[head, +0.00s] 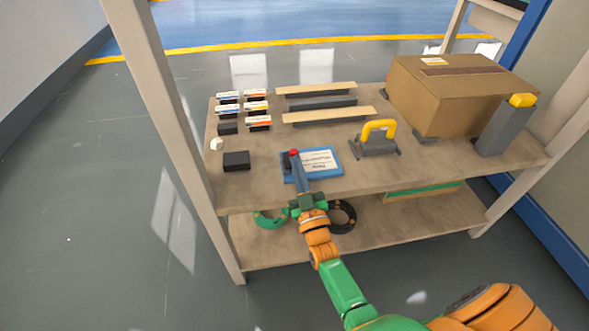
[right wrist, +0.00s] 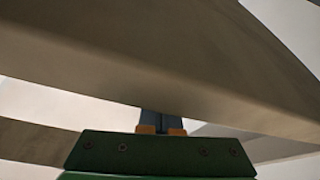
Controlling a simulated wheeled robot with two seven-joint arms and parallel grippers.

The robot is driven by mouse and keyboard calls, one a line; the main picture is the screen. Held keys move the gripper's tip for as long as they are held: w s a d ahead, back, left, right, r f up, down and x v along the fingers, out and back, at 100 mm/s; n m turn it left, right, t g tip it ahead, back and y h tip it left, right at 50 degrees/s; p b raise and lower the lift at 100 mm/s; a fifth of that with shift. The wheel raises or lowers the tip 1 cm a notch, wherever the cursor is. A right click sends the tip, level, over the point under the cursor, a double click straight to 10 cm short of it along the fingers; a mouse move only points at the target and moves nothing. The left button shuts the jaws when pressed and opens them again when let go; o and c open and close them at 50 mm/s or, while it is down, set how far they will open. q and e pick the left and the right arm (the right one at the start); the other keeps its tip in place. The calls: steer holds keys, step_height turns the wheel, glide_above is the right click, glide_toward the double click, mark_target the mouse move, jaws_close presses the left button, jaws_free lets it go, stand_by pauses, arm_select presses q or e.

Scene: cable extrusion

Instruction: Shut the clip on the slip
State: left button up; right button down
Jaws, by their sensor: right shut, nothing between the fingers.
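A blue clipboard (head: 326,173) lies flat near the front edge of the shelf. A white printed slip (head: 319,160) lies on it. At its left end is a dark clip (head: 286,160) with a small red part (head: 293,152). My right gripper (head: 297,166) reaches over the shelf edge with its blue-grey fingers together, tips at the clip. I cannot tell whether they touch it or whether the clip is shut. In the right wrist view the fingers (right wrist: 161,121) run up behind the shelf edge, which hides their tips. My left gripper is out of view.
The wooden shelf (head: 400,171) also holds a black block (head: 236,161), a grey device with a yellow handle (head: 378,134), a cardboard box (head: 455,90), light strips (head: 330,116) and several small labelled blocks at left. The shelf edge (right wrist: 150,70) fills much of the right wrist view.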

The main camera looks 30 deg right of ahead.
steer(key=m, duration=0.1)
steer(key=m+h, duration=0.1)
steer(key=m, duration=0.1)
steer(key=shift+d+f+m+b, duration=0.15)
steer(key=shift+f+m+b, duration=0.1)
steer(key=shift+m+b, duration=0.05)
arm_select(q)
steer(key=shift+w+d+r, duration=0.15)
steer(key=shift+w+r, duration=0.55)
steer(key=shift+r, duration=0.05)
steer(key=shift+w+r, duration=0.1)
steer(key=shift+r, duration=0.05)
arm_select(e)
steer(key=shift+f, duration=0.1)
stand_by(0.5)
steer(key=shift+d+r+p, duration=0.1)
steer(key=shift+r+p, duration=0.65)
steer(key=shift+r, duration=0.15)
step_height(320, 180, up, 3)
steer(key=p, duration=0.3)
steer(key=shift+r, duration=0.15)
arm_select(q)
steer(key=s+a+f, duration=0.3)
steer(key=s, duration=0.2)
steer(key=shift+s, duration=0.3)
arm_select(e)
steer(key=f+v, duration=0.1)
steer(key=v, duration=0.9)
steer(key=shift+a, duration=0.35)
